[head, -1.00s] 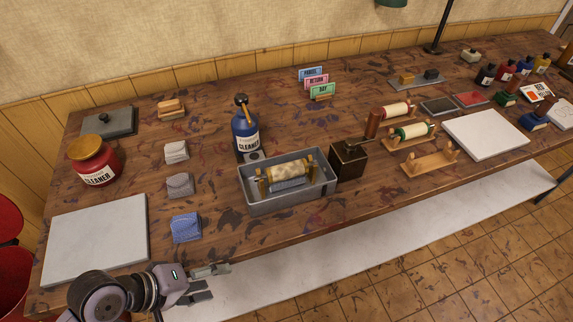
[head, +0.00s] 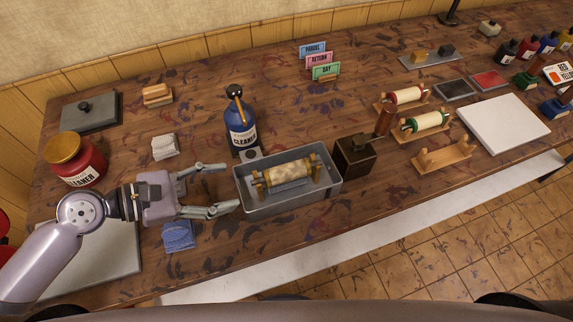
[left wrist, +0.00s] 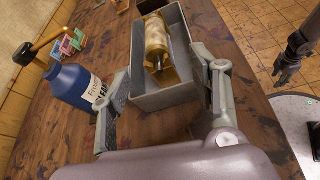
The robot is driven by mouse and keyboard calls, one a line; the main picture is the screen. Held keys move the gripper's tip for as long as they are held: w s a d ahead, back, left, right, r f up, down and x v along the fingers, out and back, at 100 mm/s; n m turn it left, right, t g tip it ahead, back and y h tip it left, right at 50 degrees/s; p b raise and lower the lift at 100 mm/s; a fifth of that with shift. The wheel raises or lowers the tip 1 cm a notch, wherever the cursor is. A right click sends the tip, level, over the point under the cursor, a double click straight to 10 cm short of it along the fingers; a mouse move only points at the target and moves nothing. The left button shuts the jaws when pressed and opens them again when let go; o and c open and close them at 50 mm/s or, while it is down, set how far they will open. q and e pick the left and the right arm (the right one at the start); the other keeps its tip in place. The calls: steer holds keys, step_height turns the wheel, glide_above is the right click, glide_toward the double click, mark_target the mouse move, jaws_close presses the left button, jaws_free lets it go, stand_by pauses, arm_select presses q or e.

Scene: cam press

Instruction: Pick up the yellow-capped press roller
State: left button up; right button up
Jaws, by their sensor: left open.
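The yellow-capped press roller (head: 287,174), a stained cream cylinder between yellowish ends, lies in the grey tray (head: 262,208). In the left wrist view the roller (left wrist: 156,45) lies lengthwise ahead of my gripper. My left gripper (head: 229,187) is open and empty, just left of the tray, with its fingers pointing at it. In the left wrist view its fingers (left wrist: 164,72) spread to either side of the tray's near end (left wrist: 160,98). The roller is apart from the fingers. A dark jointed part at the right of the wrist view may be my right gripper; its jaws are unclear.
A blue cleaner bottle (head: 239,125) stands close behind the tray's left end. A dark box (head: 354,158) stands right of the tray. Red-ended (head: 407,96) and green-ended (head: 426,122) rollers rest on cradles; an empty cradle (head: 443,158) is in front. A blue cloth (head: 178,238) lies near my gripper.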

mark_target(281, 174)
arm_select(q)
steer(key=p+x, duration=0.1)
steer(key=x, duration=0.5)
steer(key=shift+w+r, duration=0.1)
steer(key=shift+w, duration=0.1)
steer(key=x, duration=0.3)
steer(key=shift+d+p, duration=0.1)
steer(key=shift+p, duration=0.3)
steer(key=x, duration=0.2)
steer(key=p+x, duration=0.1)
steer(key=x, duration=0.1)
steer(key=shift+w+d, duration=0.15)
steer(key=shift+w, duration=0.15)
steer(key=shift+d+f, duration=0.25)
steer(key=shift+f, duration=0.05)
arm_select(e)
steer(key=r, duration=0.1)
steer(key=s+r, duration=0.1)
steer(key=r, duration=0.1)
steer(key=shift+s+d+r, duration=0.1)
steer(key=shift+s, duration=0.25)
arm_select(q)
steer(key=shift+a, duration=0.1)
steer(key=shift+c, duration=0.2)
